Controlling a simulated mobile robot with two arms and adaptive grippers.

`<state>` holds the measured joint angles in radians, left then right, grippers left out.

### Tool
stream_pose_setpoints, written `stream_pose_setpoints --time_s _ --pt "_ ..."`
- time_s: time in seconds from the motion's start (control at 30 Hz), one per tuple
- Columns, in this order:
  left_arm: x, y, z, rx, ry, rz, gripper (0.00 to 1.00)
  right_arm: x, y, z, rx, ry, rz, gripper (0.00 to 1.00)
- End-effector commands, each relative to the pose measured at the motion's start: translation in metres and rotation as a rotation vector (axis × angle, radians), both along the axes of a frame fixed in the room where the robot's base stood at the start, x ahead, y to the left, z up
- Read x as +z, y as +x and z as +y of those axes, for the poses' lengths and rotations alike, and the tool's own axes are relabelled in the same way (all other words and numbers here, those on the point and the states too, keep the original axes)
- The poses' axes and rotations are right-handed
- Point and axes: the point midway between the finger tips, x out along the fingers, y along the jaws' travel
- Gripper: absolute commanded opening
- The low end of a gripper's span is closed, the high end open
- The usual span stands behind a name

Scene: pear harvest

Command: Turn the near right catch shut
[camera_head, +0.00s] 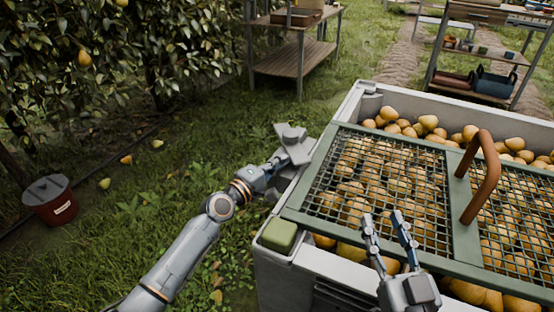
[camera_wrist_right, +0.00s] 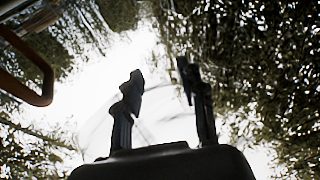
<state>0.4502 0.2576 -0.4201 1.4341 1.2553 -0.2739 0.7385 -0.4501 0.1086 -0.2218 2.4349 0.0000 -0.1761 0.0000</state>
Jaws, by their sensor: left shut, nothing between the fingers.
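A grey crate (camera_head: 265,262) of pears bears a green-framed mesh lid (camera_head: 462,215) with a brown arched handle (camera_head: 485,178). The handle also shows at the left of the right wrist view (camera_wrist_right: 42,85). I cannot make out the near right catch in either view. My left gripper (camera_head: 292,142) is shut and empty beside the crate's left wall; I cannot tell whether it touches it. My right gripper (camera_head: 387,222) is open and empty above the lid's near edge, fingers apart; the right wrist view (camera_wrist_right: 160,95) shows only sky and foliage between them.
A green block (camera_head: 279,235) sits on the crate's near left corner. A red bucket (camera_head: 50,200) stands on the grass at left, with fallen pears nearby. A wooden bench (camera_head: 295,62) and a shelf rack (camera_head: 470,78) stand behind. Grass left of the crate is mostly open.

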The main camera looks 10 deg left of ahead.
Motion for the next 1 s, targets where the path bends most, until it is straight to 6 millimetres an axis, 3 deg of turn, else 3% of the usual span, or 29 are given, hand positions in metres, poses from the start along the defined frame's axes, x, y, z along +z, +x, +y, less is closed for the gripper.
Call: stream_pose_setpoints --time_s 0.43,1.0 --pt "0.000 -0.002 -0.023 0.000 -0.001 0.001 0.00 -0.032 0.003 -0.004 -0.011 -0.048 0.179 0.40" --pt "0.000 -0.001 -0.029 0.000 0.000 0.000 0.00 -0.039 0.002 -0.005 -0.013 -0.057 0.216 0.40"
